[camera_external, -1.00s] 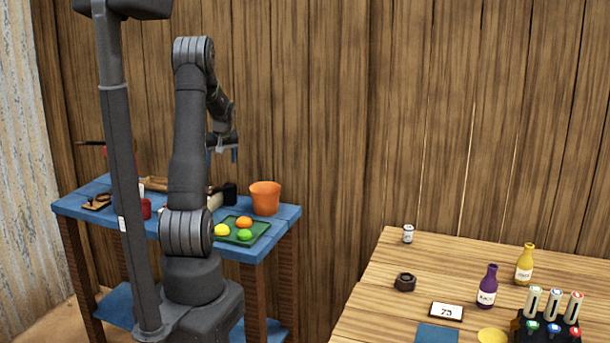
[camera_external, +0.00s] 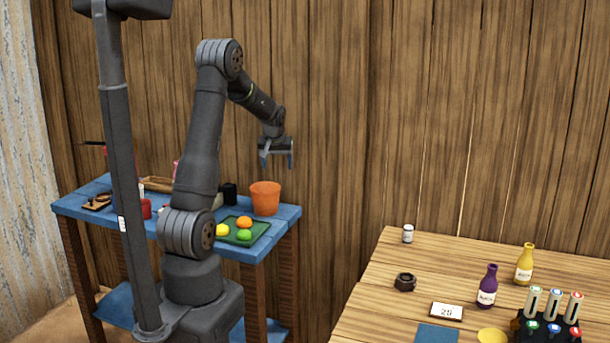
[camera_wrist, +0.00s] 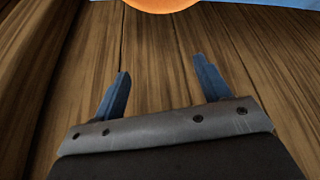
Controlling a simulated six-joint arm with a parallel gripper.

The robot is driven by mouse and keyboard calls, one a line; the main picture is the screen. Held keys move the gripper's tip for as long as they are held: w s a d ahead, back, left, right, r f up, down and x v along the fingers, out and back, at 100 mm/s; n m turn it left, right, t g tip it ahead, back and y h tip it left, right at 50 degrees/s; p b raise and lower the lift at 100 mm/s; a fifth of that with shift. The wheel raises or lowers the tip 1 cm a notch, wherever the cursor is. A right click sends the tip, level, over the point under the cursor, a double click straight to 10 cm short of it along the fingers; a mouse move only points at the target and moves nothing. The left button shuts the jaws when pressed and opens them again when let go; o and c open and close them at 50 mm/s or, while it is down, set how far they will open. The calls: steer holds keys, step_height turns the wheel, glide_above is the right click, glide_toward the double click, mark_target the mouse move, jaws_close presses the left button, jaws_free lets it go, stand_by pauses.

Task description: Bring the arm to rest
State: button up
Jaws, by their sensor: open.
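My gripper (camera_external: 276,160) hangs in the air above and a little right of the orange pot, with its blue fingers pointing down. In the wrist view my gripper (camera_wrist: 160,95) shows its two fingers spread apart with nothing between them. The orange pot (camera_external: 265,198) stands at the right end of the blue table (camera_external: 285,213). Its orange surface also shows at the top edge of the wrist view (camera_wrist: 162,4).
A green tray (camera_external: 262,229) with yellow, orange and green round items sits on the blue table. A wooden table (camera_external: 380,300) at right holds a purple bottle (camera_external: 487,287), a yellow bottle (camera_external: 524,264), a small display (camera_external: 446,311) and a marker rack (camera_external: 530,325). A wooden wall (camera_external: 400,120) stands behind.

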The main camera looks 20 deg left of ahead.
steer(key=d, duration=0.2)
steer(key=d+m, duration=0.1)
steer(key=shift+w+d+f, duration=0.1)
steer(key=shift+d+f, duration=0.05)
steer(key=shift+f, duration=0.1)
